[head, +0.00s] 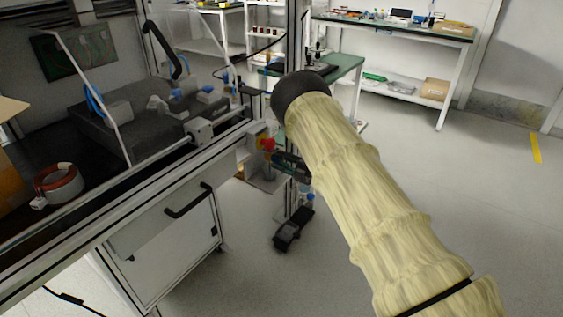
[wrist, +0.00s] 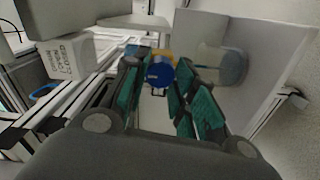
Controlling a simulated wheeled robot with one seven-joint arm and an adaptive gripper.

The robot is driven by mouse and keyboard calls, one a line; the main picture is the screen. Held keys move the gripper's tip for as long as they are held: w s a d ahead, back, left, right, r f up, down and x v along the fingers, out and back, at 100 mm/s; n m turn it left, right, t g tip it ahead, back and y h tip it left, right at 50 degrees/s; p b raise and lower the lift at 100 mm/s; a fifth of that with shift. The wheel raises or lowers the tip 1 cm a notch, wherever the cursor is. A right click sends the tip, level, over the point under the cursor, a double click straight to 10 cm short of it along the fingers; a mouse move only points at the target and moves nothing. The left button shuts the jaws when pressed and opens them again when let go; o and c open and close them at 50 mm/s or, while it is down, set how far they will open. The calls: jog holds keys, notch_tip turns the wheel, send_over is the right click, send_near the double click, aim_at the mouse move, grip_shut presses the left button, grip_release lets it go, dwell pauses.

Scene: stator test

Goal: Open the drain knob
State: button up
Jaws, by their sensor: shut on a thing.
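A round blue knob (wrist: 159,75) with a yellow part behind it shows between my fingers in the wrist view. It looks like the drain knob, but I cannot tell its turn position. My gripper (wrist: 160,78) has teal pads and is shut on the blue knob, one finger on each side. In the head view my gripper (head: 284,160) is partly hidden beyond my pale sleeved arm, beside the machine frame. I cannot make out the blue knob there.
A red button (head: 267,143) on a yellow backing is close to my gripper. The machine frame and a white cabinet (head: 175,245) stand left. A clear cylinder (wrist: 222,68) and grey panel stand right in the wrist view. A black object (head: 293,230) lies below; floor at right is clear.

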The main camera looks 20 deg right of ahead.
jog(key=o, duration=1)
jog(key=shift+o, duration=0.2)
jog(key=shift+s, duration=0.1)
jog(key=v, duration=1.2)
